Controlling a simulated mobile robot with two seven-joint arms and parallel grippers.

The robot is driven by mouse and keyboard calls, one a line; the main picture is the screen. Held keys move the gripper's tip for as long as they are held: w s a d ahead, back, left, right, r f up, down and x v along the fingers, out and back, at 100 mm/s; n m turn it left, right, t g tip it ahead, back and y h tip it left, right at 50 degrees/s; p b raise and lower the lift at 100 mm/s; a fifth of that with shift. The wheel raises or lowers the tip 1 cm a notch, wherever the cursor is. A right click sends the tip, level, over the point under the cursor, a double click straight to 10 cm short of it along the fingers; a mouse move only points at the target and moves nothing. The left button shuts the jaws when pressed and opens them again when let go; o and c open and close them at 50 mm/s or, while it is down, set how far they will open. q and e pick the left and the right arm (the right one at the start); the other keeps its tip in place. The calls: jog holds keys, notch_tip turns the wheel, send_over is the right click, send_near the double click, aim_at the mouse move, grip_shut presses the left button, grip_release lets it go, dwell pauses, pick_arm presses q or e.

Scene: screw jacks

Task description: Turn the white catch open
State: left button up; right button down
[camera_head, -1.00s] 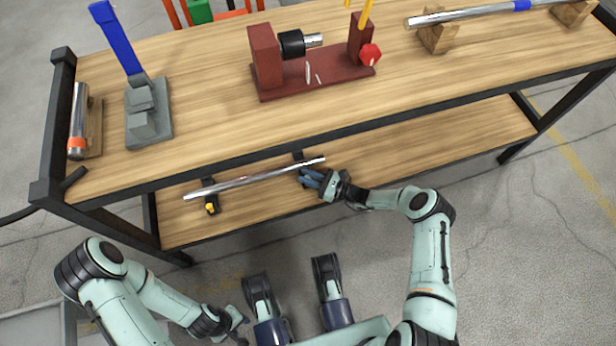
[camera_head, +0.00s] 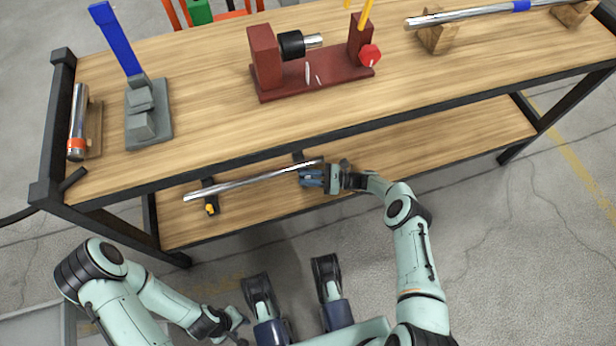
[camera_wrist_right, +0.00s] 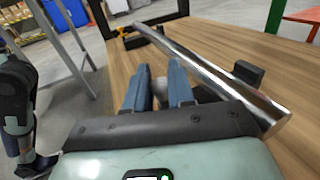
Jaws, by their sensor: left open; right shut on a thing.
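A polished metal bar (camera_head: 250,180) lies along the front of the lower shelf, across dark holders. My right gripper (camera_head: 308,178) is at the bar's right end, its blue fingers pointing left, beside the right holder. In the right wrist view, its fingers (camera_wrist_right: 160,84) are shut on a small whitish piece (camera_wrist_right: 161,83), which I take for the white catch. Most of the catch is hidden by the fingers, so its angle cannot be told. The bar (camera_wrist_right: 215,70) passes close beside the fingers there. My left gripper (camera_head: 238,322) is open and empty, low in front of the table.
The left holder (camera_head: 209,196) carries a yellow-and-black piece (camera_head: 211,209). The tabletop (camera_head: 205,100) above overhangs the shelf and bears a dark red fixture (camera_head: 312,76) and a grey stand with a blue lever (camera_head: 117,40). The shelf (camera_head: 430,135) is clear to the right.

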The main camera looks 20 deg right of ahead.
jog(key=c, duration=1.1)
grip_release()
jog(key=v, duration=1.3)
jog(key=shift+d, duration=0.2)
jog(key=shift+r, duration=0.1)
